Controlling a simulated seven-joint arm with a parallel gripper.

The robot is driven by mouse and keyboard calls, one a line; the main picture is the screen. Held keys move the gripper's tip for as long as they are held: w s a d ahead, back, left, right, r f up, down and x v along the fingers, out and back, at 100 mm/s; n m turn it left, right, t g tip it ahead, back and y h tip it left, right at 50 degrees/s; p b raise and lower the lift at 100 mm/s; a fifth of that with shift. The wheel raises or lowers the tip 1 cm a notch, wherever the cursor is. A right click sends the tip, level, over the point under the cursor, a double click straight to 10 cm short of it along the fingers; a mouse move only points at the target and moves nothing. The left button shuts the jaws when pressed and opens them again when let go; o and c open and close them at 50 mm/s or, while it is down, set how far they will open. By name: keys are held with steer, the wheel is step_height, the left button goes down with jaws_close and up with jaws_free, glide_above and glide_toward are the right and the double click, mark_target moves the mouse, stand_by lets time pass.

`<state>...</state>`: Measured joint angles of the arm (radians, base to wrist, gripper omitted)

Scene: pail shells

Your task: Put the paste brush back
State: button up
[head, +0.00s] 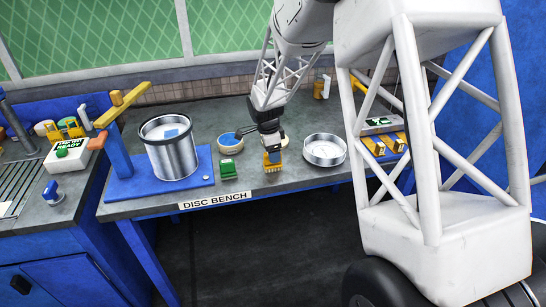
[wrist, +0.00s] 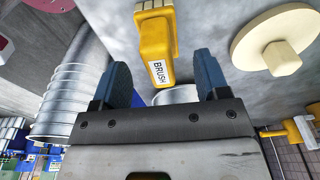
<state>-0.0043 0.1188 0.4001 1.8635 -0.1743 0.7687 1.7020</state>
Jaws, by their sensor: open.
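A yellow block labelled BRUSH (wrist: 158,50) shows just beyond and between my fingers in the wrist view. In the head view, a yellow block (head: 272,162) with a comb-like front edge stands directly below my gripper (head: 270,146), near the bench's front edge. My gripper (wrist: 163,78) is open, its two blue fingers apart with nothing clamped between them.
A metal pail (head: 170,150) stands on a blue base at the left, beside a yellow-topped post (head: 122,103). A green block (head: 230,170) lies close left of the gripper. A round metal pan (head: 324,150) is to the right. A cream disc (wrist: 278,40) is beside the fingers.

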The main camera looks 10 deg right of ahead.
steer(key=r, duration=0.6)
steer(key=a+r, duration=0.1)
steer(key=r, duration=0.1)
steer(key=shift+r, duration=0.4)
steer(key=s+r+n+t, duration=0.1)
steer(key=s+r+n, duration=0.4)
steer(key=s, duration=0.5)
steer(key=s+r+n, duration=0.3)
steer(key=s+r, duration=0.3)
steer(key=s, duration=0.3)
steer(key=s+n+t+y, duration=0.1)
steer(key=s+n, duration=0.8)
steer(key=s, duration=1.4)
steer(key=shift+a+r+n+t, duration=0.2)
steer(key=shift+r+n+t, duration=0.1)
steer(key=shift+r+n, duration=0.1)
